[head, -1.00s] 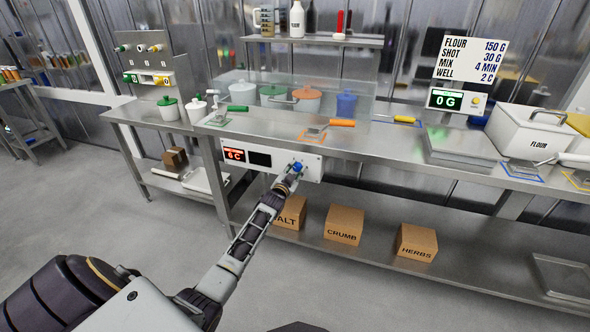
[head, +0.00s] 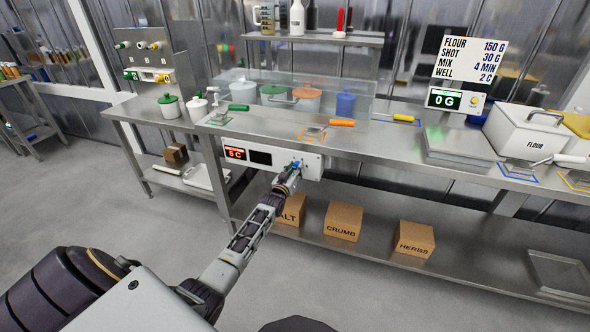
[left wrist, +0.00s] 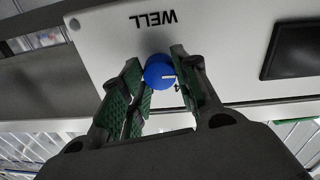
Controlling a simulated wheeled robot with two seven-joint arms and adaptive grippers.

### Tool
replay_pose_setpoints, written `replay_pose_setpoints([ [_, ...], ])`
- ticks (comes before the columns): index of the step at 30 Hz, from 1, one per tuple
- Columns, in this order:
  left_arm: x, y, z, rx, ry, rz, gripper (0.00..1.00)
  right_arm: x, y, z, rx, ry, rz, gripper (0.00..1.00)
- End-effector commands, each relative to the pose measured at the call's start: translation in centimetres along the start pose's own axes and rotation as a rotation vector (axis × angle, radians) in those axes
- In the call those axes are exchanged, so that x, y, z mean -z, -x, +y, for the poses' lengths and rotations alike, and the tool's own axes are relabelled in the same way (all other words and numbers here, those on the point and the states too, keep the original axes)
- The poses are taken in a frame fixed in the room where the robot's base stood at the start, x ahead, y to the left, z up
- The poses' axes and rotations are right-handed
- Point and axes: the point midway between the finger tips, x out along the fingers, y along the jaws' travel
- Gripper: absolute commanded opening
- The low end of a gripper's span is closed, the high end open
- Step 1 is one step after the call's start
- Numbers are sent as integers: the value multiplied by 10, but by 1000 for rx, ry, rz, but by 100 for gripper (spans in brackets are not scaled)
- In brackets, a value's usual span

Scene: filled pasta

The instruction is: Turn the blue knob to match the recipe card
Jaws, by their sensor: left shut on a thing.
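The blue knob (head: 297,165) is on the white control panel (head: 312,168) on the front of the steel counter. In the left wrist view the knob (left wrist: 159,70) sits under an upside-down WELL label, with a white mark toward its right side. My left gripper (head: 293,171) is shut on the knob, with one green-padded finger on each side in the wrist view (left wrist: 160,78). The red display (head: 235,153) on the panel appears to read 5 C. The recipe card (head: 470,60) lists flour 150 G, shot 30 G, mix 4 MIN and well 2 C. My right gripper is out of view.
A dark blank screen (head: 260,158) lies between the red display and the knob. Boxes, including the crumb box (head: 343,222), stand on the shelf below. An orange-handled tool (head: 341,123) lies on the counter above. Open floor lies in front.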

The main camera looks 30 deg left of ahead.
Motion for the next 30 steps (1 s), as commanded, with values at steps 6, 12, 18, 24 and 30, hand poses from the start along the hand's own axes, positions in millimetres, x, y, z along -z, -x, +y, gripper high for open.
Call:
replay_pose_setpoints([
  [6,-2,0,0,0,55,0,7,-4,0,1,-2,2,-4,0],
  [12,-2,0,0,0,64,0,7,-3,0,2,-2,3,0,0],
  [18,-2,0,0,0,64,0,7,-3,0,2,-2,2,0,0],
  [24,-2,0,0,0,63,1,54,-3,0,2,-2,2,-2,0],
  [30,-1,0,0,-1,62,2,54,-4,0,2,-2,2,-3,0],
])
